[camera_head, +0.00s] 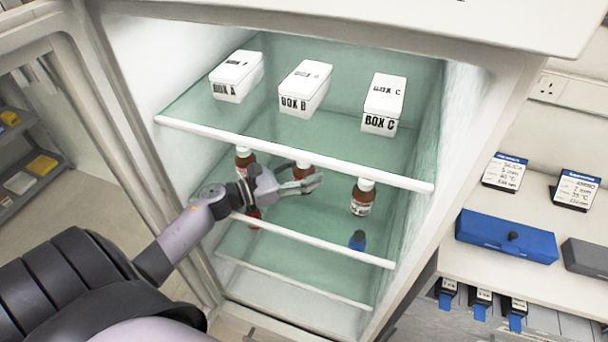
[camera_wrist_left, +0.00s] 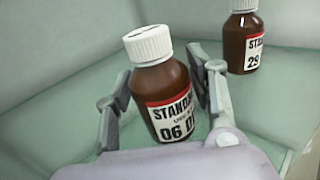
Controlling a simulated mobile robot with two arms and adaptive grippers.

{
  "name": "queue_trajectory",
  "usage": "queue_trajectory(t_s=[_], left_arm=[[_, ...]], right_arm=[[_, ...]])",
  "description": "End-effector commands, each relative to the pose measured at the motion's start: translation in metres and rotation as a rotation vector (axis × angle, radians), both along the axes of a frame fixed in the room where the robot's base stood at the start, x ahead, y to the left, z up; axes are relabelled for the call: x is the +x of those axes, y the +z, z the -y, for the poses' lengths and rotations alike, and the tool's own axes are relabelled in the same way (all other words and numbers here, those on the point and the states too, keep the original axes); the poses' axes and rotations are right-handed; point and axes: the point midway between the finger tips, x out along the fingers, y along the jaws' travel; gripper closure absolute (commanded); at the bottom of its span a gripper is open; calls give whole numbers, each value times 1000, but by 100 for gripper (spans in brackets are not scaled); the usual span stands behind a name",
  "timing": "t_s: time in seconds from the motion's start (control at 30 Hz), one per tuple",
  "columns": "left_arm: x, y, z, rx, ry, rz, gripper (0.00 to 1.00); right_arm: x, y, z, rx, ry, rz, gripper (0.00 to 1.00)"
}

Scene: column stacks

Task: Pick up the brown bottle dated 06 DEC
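The brown bottle dated 06 DEC (camera_wrist_left: 165,88) has a white cap and a white-and-red label. In the left wrist view its label reads "06 D", with the rest cut off. It stands on the fridge's middle shelf, where the head view shows its upper part (camera_head: 303,171). My left gripper (camera_head: 305,178) reaches in at shelf height with its fingers on either side of this bottle. In the left wrist view the gripper (camera_wrist_left: 163,95) looks open, with a narrow gap beside the bottle on the left. My right gripper is not in view.
Another brown bottle (camera_head: 362,197), labelled "29", stands to the right, and one (camera_head: 245,161) to the left. The shelf above, with white boxes A (camera_head: 237,76), B (camera_head: 305,88) and C (camera_head: 384,103), overhangs the gripper. A blue-capped item (camera_head: 357,240) sits lower down.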

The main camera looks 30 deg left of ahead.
Motion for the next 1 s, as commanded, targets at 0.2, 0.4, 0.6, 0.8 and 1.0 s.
queue_trajectory(t_s=[0.2,0.4,0.6,0.8,1.0], left_arm=[[0,0,0,0,0,0,66],[0,0,0,0,0,0,80],[0,1,0,-1,0,1,91],[0,1,0,0,0,1,91],[5,4,-4,0,-1,2,91]], right_arm=[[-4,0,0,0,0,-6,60],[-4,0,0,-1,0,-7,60],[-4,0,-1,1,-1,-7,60],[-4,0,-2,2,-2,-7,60],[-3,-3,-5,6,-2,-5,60]])
